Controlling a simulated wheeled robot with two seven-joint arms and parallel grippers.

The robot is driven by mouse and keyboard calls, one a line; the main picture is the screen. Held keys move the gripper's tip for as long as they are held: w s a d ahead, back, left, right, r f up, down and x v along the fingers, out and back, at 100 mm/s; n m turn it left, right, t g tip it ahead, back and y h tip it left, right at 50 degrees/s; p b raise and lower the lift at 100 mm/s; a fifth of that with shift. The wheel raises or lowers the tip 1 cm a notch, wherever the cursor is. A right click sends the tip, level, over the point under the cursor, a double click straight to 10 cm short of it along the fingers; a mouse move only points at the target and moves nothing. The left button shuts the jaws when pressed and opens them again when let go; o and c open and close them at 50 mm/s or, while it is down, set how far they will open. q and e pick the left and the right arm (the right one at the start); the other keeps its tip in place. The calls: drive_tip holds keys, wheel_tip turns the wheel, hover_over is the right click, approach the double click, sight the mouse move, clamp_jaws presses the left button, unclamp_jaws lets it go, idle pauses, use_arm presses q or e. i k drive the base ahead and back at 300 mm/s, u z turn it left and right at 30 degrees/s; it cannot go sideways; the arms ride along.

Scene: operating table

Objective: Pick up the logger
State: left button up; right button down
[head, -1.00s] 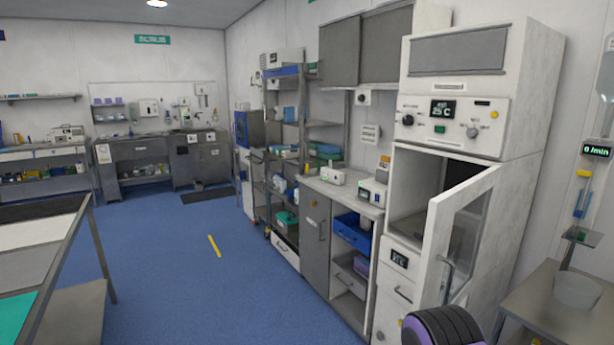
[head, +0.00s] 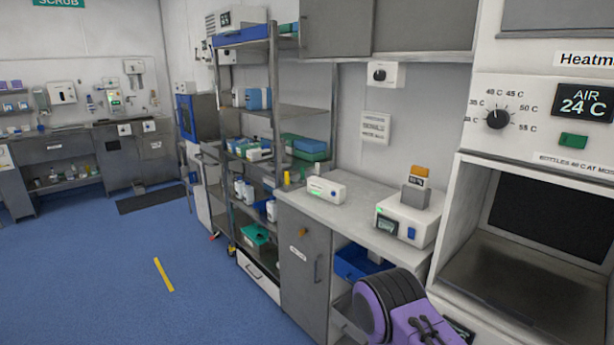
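No object is plainly marked as the logger. A small grey unit with an orange top and a small dark display (head: 416,188) stands upright on a white box with a dark screen and blue button (head: 405,222), on the counter at right of centre; it may be the logger. A smaller white device with a green light (head: 327,190) sits further left on the same counter. A purple and black part of my arm shows at the bottom right, in front of the counter. Neither gripper's fingers are in view.
The grey counter (head: 352,203) has bare room between the two devices. An open warming cabinet (head: 460,225) stands at the right. A shelf rack (head: 277,130) with boxes stands left of the counter.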

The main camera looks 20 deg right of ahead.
sight(320, 187)
drive_tip(key=i, duration=1.7)
drive_tip(key=z, duration=1.65)
